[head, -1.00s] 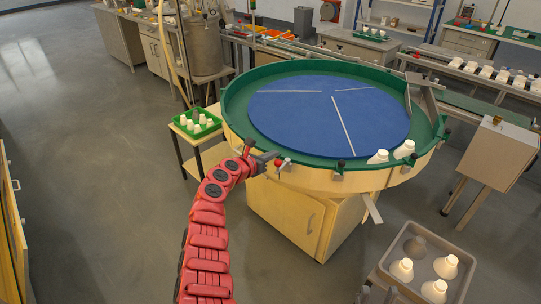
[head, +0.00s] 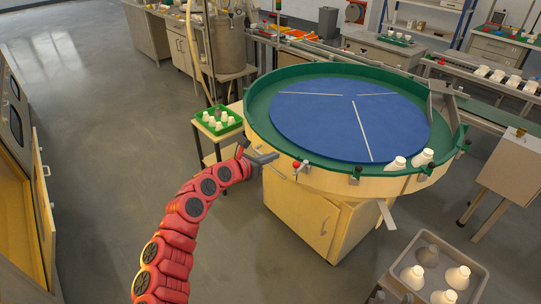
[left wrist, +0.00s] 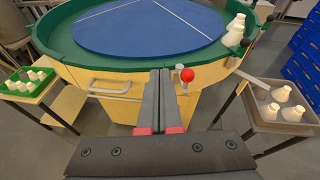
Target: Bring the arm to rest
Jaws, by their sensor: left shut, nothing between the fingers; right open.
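My left arm (head: 185,215) is red and segmented and reaches up from the bottom of the head view. Its gripper (head: 272,158) is beside the near left wall of the round table, close to a red-knobbed fitting on the wall. In the left wrist view the two dark fingers (left wrist: 162,100) lie together, shut and empty, in front of the table's wooden side. It cannot be told whether they touch the table. My right gripper is not in view.
A grey tray (head: 400,257) holds several bulbs at lower right. A green tray (head: 203,128) of bulbs stands left. Floor at left is clear.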

